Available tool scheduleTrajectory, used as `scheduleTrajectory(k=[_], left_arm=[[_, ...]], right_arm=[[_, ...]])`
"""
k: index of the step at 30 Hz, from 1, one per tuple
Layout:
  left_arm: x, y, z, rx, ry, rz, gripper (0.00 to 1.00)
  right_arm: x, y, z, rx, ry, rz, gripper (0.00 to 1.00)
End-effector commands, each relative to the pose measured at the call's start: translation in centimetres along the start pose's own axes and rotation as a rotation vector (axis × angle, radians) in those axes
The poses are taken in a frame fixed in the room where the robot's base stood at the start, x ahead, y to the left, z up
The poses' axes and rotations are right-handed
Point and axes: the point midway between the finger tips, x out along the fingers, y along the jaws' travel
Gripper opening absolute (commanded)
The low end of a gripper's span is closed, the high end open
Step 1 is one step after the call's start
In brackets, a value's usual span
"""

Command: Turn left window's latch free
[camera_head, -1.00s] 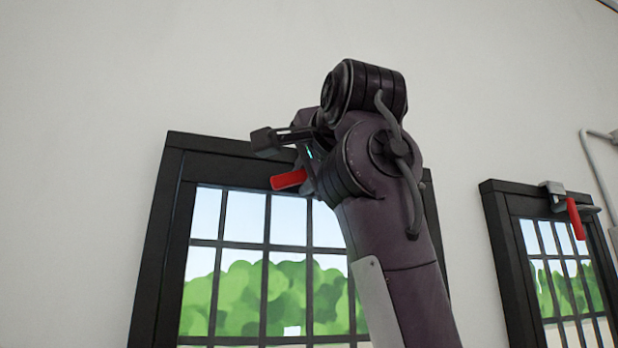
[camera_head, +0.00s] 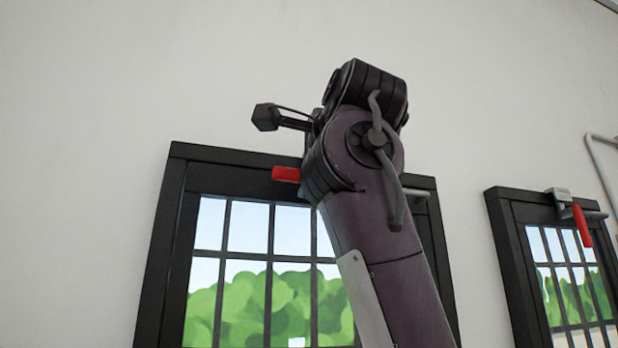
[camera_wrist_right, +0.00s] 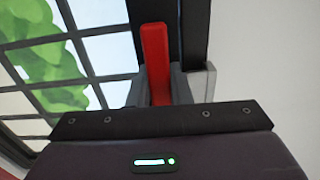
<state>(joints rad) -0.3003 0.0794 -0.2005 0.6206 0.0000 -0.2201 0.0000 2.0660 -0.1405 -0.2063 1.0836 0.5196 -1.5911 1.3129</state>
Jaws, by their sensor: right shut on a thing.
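The left window (camera_head: 172,250) has a black frame and dark bars. Its latch has a red handle (camera_head: 286,174) at the top of the frame. The handle points left and lies about level; its right end is hidden behind my right arm. In the right wrist view the red handle (camera_wrist_right: 155,55) stands between the grey fingers of my right gripper (camera_wrist_right: 160,85), which is shut on it. In the head view the right gripper's fingertips are hidden behind the wrist. My left gripper is not in view.
A second window (camera_head: 507,255) stands to the right, with its own red handle (camera_head: 582,226) hanging down. A grey pipe (camera_head: 600,165) runs on the wall beside it. The pale wall (camera_head: 120,70) above and left of the left window is clear.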

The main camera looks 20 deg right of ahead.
Motion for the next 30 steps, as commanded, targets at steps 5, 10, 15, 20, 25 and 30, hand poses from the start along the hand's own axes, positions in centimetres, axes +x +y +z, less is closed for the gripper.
scheduleTrajectory(k=[5, 10, 15, 20, 25, 30], left_arm=[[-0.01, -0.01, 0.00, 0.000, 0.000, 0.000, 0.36], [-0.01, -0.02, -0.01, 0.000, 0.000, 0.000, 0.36], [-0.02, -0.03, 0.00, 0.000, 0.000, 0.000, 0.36], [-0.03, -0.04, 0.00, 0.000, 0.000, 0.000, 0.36], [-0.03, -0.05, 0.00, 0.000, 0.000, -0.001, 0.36], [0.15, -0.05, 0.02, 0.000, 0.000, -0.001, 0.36]], right_arm=[[-0.01, -0.05, -0.05, 0.005, 0.000, -0.001, 0.00], [-0.02, -0.05, -0.06, 0.004, 0.000, -0.001, 0.35], [-0.03, -0.10, -0.06, 0.003, 0.001, -0.003, 0.40], [-0.08, -0.17, -0.08, 0.002, 0.001, -0.005, 0.40], [-0.10, -0.21, -0.10, 0.001, 0.001, -0.006, 0.40], [-0.10, 0.06, -0.15, -0.065, 0.002, -0.007, 0.40]])
